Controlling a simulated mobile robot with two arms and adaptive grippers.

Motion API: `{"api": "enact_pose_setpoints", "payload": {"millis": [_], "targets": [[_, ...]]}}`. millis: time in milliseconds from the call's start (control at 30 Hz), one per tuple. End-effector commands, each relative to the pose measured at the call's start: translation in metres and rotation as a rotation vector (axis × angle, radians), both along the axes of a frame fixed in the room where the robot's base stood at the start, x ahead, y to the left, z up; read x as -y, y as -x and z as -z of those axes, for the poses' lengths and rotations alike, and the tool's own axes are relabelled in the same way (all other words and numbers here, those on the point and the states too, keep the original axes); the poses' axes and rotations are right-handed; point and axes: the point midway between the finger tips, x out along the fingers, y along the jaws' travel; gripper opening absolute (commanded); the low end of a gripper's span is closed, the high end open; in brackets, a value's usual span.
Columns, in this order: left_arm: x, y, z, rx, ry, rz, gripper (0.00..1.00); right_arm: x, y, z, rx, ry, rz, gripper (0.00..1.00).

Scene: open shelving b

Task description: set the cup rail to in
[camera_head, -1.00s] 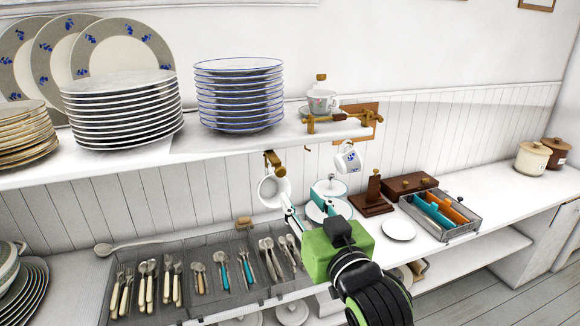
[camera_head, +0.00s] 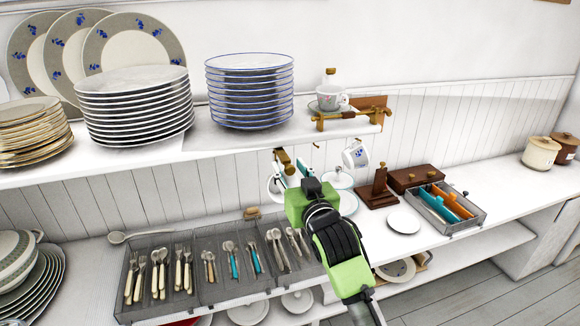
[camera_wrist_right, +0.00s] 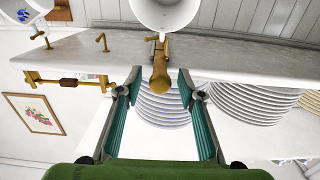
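The cup rail appears as a brass bar with a rounded end knob (camera_head: 283,156) under the shelf's front edge. A white cup (camera_head: 274,188) hangs by it, partly hidden by my right gripper (camera_head: 293,168). In the right wrist view, which looks upside down, the brass knob (camera_wrist_right: 160,78) lies between the two teal fingers of my right gripper (camera_wrist_right: 158,86). The fingers are apart, with gaps visible on both sides of the knob. The white cup (camera_wrist_right: 165,12) shows just beyond it. My left gripper is not in view.
A blue-patterned cup (camera_head: 355,154) hangs to the right. Cutlery trays (camera_head: 225,292) and a wooden box (camera_head: 416,180) stand on the counter below.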

Motion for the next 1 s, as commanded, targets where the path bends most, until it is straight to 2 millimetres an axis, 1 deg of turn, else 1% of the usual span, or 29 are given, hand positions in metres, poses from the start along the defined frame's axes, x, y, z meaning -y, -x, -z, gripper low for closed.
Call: {"api": "enact_pose_setpoints", "payload": {"millis": [267,367,400,433,567,633,900,1000], "targets": [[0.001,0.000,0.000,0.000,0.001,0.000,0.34,0.000,-0.001,0.000,0.001,0.000,0.000,0.35],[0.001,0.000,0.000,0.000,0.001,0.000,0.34,0.000,-0.001,0.000,0.000,0.000,0.000,0.12],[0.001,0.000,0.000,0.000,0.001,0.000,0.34,0.000,-0.001,0.000,0.000,0.000,0.000,0.02],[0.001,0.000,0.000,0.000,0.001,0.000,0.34,0.000,-0.001,0.000,0.000,0.000,0.000,0.00],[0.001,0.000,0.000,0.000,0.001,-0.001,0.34,0.000,-0.001,0.000,0.000,0.000,0.000,0.00],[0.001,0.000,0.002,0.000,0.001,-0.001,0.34,-0.001,-0.005,0.001,0.000,0.001,0.000,0.00],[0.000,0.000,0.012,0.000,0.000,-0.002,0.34,-0.012,-0.038,0.001,0.002,0.002,0.001,0.00],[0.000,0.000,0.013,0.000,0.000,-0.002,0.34,-0.014,-0.044,0.000,0.002,0.002,0.000,0.00]]}}
